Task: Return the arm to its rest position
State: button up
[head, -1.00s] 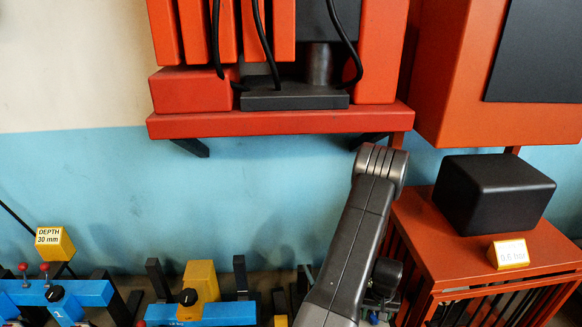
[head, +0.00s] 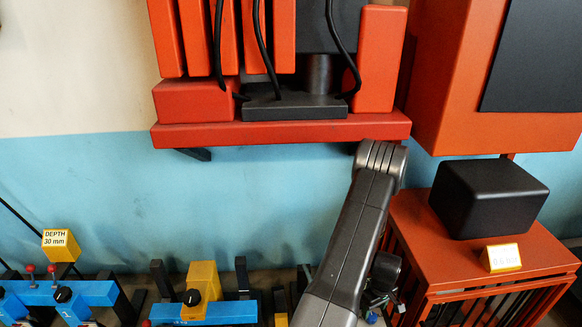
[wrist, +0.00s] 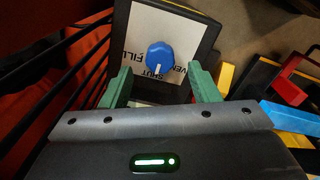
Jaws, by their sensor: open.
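My arm (head: 350,235) rises from the bottom of the head view, bent at a grey joint just below the red shelf. My gripper (wrist: 160,85) shows in the wrist view, its two green fingers spread apart with nothing between them. Beyond the fingertips is a blue knob (wrist: 160,57) on a white panel (wrist: 181,28) lettered SHUT, VENT and FILL. The knob looks apart from the fingers. In the head view the gripper's fingers cannot be made out.
A red shelf (head: 280,132) hangs above my arm. A red cabinet (head: 440,228) with a black box (head: 488,197) stands close on its right. Blue frames (head: 60,294) with knobs and a yellow DEPTH 30 mm block (head: 60,246) are low on the left. The blue wall area between is clear.

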jog(key=shift+r, duration=2)
